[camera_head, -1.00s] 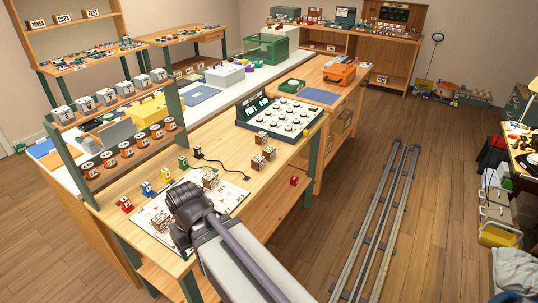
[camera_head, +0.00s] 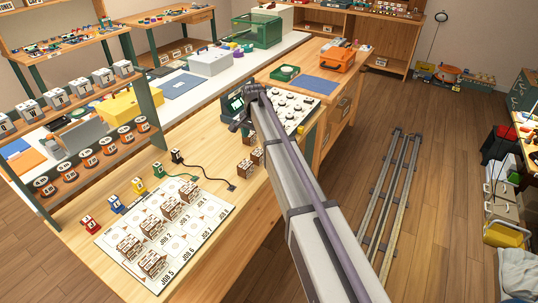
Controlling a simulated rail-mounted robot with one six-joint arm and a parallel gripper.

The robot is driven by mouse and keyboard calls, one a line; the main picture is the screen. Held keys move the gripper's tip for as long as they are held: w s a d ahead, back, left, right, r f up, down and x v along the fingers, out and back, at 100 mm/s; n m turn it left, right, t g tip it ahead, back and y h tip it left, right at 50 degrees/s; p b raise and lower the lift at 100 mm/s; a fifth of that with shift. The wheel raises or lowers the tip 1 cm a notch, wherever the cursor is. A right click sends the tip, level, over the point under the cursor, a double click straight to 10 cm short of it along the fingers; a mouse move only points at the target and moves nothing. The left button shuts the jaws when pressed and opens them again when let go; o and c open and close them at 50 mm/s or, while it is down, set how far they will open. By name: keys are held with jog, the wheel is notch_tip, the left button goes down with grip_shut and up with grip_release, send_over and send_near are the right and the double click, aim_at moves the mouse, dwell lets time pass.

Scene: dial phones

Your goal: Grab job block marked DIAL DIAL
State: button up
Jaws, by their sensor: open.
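Several brown-and-white blocks stand in two places, and I cannot read DIAL DIAL on any of them. A loose group of blocks (camera_head: 257,156) stands on the bench, close to the left side of my arm. Other blocks (camera_head: 152,264) stand on the white job sheet (camera_head: 214,211), which is printed with JOB labels. My gripper (camera_head: 240,124) is at the dark end of my arm, beyond the loose group and by the left end of the switchboard (camera_head: 292,108). It is small and dark here, open, with no block seen in it.
Colored plug blocks (camera_head: 115,205) and a black plug (camera_head: 177,157) with a cord stand behind the sheet. A shelf rack (camera_head: 99,165) with orange-and-black spools rises at the left. My arm hides part of the switchboard and bench edge. The wood between sheet and loose blocks is clear.

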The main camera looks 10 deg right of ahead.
aim_at(258, 151)
notch_tip(258, 151, down, 6)
jog(key=b, duration=0.4)
jog(key=shift+w+d+r+b, duration=0.1)
jog(key=shift+b, duration=0.3)
jog(key=f+b, duration=0.3)
jog(key=d+f+b, duration=0.1)
jog(key=f+b, duration=0.1)
jog(key=shift+w+f, duration=0.1)
jog(key=shift+f, duration=0.1)
jog(key=shift+r, duration=0.25)
jog(key=shift+c, duration=0.2)
jog(key=c, duration=1)
